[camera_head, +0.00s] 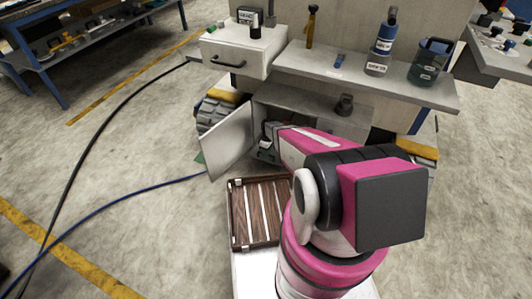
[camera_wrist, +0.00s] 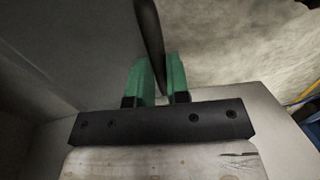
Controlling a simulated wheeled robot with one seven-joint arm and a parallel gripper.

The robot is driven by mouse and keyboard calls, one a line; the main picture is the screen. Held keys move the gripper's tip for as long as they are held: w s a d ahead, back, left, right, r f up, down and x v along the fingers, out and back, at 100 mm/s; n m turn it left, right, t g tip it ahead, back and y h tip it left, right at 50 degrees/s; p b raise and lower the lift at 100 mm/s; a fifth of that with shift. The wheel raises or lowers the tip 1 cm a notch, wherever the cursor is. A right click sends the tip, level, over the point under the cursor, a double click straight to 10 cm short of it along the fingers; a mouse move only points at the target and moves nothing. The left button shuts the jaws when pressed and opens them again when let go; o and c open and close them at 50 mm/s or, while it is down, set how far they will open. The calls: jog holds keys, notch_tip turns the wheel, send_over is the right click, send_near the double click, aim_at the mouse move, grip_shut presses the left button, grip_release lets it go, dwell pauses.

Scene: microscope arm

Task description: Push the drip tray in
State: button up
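I cannot make out with certainty which thing is the drip tray. The low grey cabinet (camera_head: 312,104) has its light door (camera_head: 228,143) swung open to the left, and its inside is partly hidden by my pink arm. My gripper (camera_wrist: 160,82) shows two green fingers a short gap apart in the wrist view. In the head view it is mostly hidden near the cabinet opening. A dark slim bar (camera_wrist: 150,35) runs down between the fingers; I cannot tell if they press on it. A grey panel (camera_wrist: 70,50) stands to its left.
A brown slatted tray (camera_head: 259,212) lies on the white surface beside my arm. Above the cabinet are a drawer with a dark handle (camera_head: 228,62) and a shelf (camera_head: 365,83) holding several tools and containers. Cables (camera_head: 105,115) cross the open floor at left.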

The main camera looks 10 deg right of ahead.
jog(key=shift+w+d, duration=0.6)
jog(key=shift+w, duration=0.35)
jog(key=shift+w+d, duration=0.6)
jog(key=shift+w, duration=0.35)
grip_shut()
jog(key=o, duration=0.7)
grip_release()
jog(key=shift+r, duration=0.3)
jog(key=s+a+r, duration=0.2)
jog(key=a+r, duration=0.1)
jog(key=s+a+r, duration=0.2)
jog(key=a+r, duration=0.1)
jog(key=r, duration=0.1)
jog(key=s+a+r, duration=0.2)
jog(key=a+r, duration=0.1)
jog(key=a, duration=0.1)
jog(key=shift+s+r, duration=0.1)
jog(key=shift+r, duration=0.1)
